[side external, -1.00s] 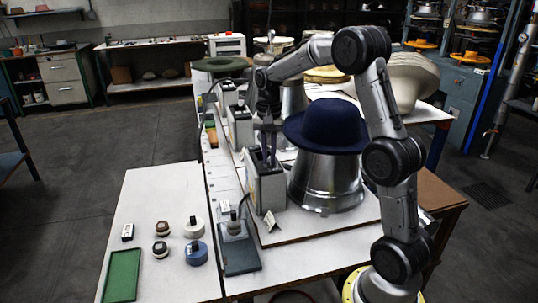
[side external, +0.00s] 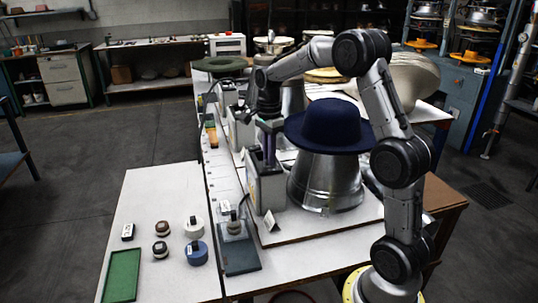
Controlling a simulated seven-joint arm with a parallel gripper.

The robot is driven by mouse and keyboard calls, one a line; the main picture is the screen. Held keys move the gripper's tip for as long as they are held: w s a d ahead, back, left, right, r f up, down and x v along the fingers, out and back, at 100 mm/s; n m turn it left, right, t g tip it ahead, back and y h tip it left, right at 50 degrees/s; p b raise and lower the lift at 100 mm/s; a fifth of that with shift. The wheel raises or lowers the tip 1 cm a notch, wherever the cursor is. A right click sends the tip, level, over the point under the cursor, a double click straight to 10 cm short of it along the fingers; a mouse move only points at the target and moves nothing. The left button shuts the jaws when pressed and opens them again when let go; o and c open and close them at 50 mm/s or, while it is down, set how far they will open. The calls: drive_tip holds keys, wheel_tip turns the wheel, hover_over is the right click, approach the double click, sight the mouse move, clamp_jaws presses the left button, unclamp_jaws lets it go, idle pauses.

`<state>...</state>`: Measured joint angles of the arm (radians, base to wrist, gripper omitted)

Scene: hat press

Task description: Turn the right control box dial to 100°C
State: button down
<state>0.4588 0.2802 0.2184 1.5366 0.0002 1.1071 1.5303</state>
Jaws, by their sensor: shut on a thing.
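The nearest control box (side external: 268,192) is a pale grey upright box in front of the silver hat form with the dark blue hat. My gripper (side external: 269,161) points down at the top of this box, with its fingers close together. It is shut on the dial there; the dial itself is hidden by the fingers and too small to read. Two similar control boxes stand farther back, a middle one (side external: 240,130) and a far one (side external: 228,96).
The dark blue hat (side external: 328,124) on its silver form (side external: 325,182) is close to the right of my gripper. A grey-based device (side external: 240,250), tape rolls (side external: 197,252) and a green tray (side external: 122,276) occupy the near-left tables.

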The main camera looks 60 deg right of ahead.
drive_tip(key=shift+m, duration=0.6)
drive_tip(key=c, duration=0.9)
unclamp_jaws()
wheel_tip(320, 180, up, 14)
